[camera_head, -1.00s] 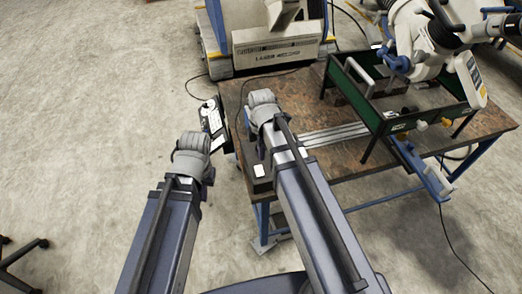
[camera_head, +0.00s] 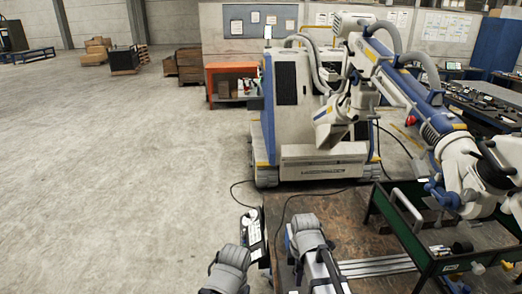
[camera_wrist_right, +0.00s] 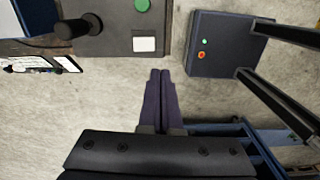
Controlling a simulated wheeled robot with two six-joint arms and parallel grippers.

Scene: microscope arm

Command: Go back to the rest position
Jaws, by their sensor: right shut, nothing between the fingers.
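My right gripper (camera_wrist_right: 160,73) shows in the right wrist view, with its two dark fingers closed together and nothing between them. It is above the pale concrete floor, apart from the boxes around it. In the head view, my right arm's grey joint (camera_head: 307,235) is over the left side of the brown table (camera_head: 345,215), and its fingers are hidden. My left arm's grey joint shows low in the head view, left of the table. Its gripper is not visible.
A dark box with a joystick and green button (camera_wrist_right: 110,25) and a blue box with green and red buttons (camera_wrist_right: 215,48) flank the fingers. A green-edged tray (camera_head: 400,228) stands on the table's right. A large white machine (camera_head: 320,165) is behind.

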